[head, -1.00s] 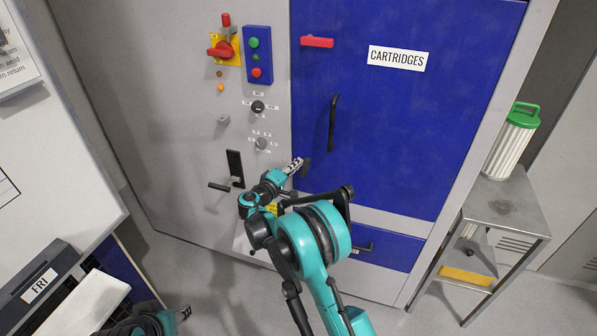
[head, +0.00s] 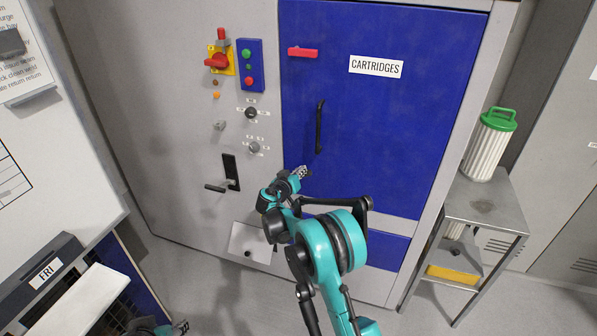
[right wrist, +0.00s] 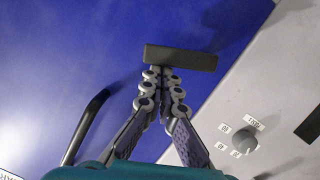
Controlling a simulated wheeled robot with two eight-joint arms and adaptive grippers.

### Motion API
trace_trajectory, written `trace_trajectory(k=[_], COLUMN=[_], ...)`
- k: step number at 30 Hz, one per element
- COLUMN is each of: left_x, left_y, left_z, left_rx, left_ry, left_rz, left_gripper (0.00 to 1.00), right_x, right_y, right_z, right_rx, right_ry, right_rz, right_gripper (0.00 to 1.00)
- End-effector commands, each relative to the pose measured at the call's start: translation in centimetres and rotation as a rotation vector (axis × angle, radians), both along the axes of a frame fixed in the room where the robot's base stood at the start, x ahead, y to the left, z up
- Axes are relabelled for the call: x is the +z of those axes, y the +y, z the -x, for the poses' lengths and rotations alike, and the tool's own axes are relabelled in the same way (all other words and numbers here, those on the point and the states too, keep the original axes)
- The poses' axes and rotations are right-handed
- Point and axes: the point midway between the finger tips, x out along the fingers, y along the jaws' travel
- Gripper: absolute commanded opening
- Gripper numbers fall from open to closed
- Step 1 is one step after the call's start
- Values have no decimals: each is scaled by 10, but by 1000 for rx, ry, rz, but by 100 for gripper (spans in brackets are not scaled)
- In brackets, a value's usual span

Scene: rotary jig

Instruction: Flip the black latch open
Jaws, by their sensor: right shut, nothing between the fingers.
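The black latch (right wrist: 181,58) shows in the right wrist view as a short dark bar on the blue door (right wrist: 95,45), near its edge with the grey panel. My right gripper (right wrist: 162,72) is shut and empty, its fingertips at the near edge of the bar. I cannot tell whether they touch it. In the head view my right gripper (head: 303,172) is at the lower left part of the blue door (head: 375,130) and mostly covers the latch. My left gripper (head: 181,327) shows only as a small tip at the bottom; its fingers are unclear.
A black door handle (head: 320,127) is above and right of my right gripper. A black lever (head: 217,187), knobs and a red rotary switch (head: 216,61) are on the grey panel to the left. A metal stand (head: 485,207) with a green-lidded cartridge (head: 490,145) is at right.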

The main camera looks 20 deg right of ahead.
Motion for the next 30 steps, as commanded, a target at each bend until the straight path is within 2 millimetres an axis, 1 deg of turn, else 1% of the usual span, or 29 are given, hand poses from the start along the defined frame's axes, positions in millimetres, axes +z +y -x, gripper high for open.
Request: trace_trajectory(k=[3,11,19,30], left_x=[-3,-7,-10,-10], left_y=[0,0,0,0], left_z=[0,0,0,0], left_rx=[0,0,0,0], left_ry=[0,0,0,0], left_rz=[0,0,0,0], left_gripper=[43,43,43,43], right_x=[-5,-13,-18,-19], right_y=[-5,-11,-13,-14], right_z=[3,7,9,9], right_rx=[-1,-1,-1,-1], right_ry=[-55,-156,-157,-156], right_rz=[-83,-234,-233,-232], right_gripper=[0,0,0,0])
